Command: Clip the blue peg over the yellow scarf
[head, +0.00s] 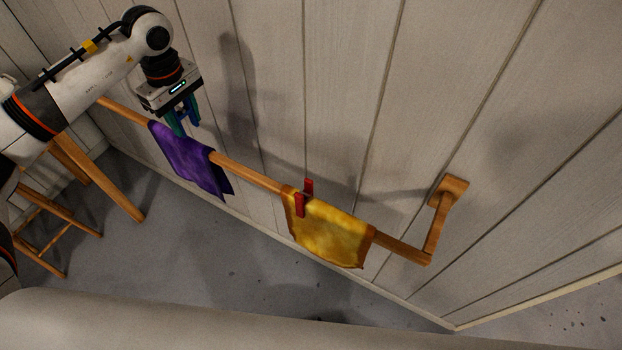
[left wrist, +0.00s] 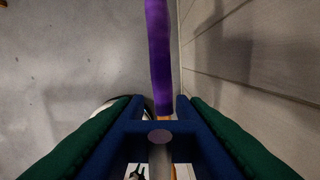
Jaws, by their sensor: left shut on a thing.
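My right gripper is not in view.
The wooden rail (head: 248,173) runs along the pale plank wall (head: 330,90) to a bracket (head: 440,215) at right. The purple scarf (head: 190,158) hangs left of the yellow one, with bare rail between them. A wooden stool (head: 100,180) stands at left.

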